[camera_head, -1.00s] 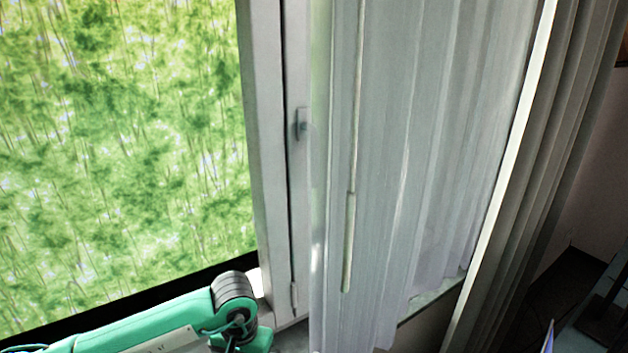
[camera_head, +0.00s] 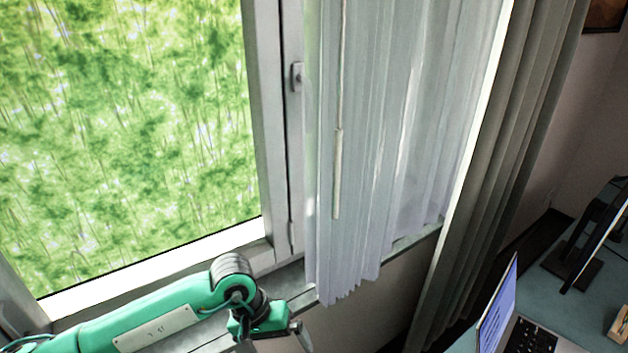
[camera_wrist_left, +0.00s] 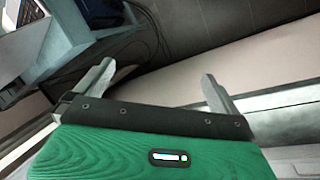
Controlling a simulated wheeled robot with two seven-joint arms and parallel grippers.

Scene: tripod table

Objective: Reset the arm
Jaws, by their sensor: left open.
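My green left arm comes in from the lower left in the head view, in front of the window sill. Its left gripper (camera_head: 303,335) is partly in view at the bottom, near the lower end of the white sheer curtain (camera_head: 385,120). In the left wrist view the two fingers of the left gripper (camera_wrist_left: 158,82) stand wide apart with nothing between them. My right gripper does not show in either view.
A window (camera_head: 120,130) with a pale frame fills the left. A grey drape (camera_head: 500,150) hangs right of the sheer curtain. At the lower right, a laptop (camera_head: 500,310) and a monitor (camera_head: 598,235) stand on a desk (camera_head: 575,300). Cables (camera_wrist_left: 150,35) show in the left wrist view.

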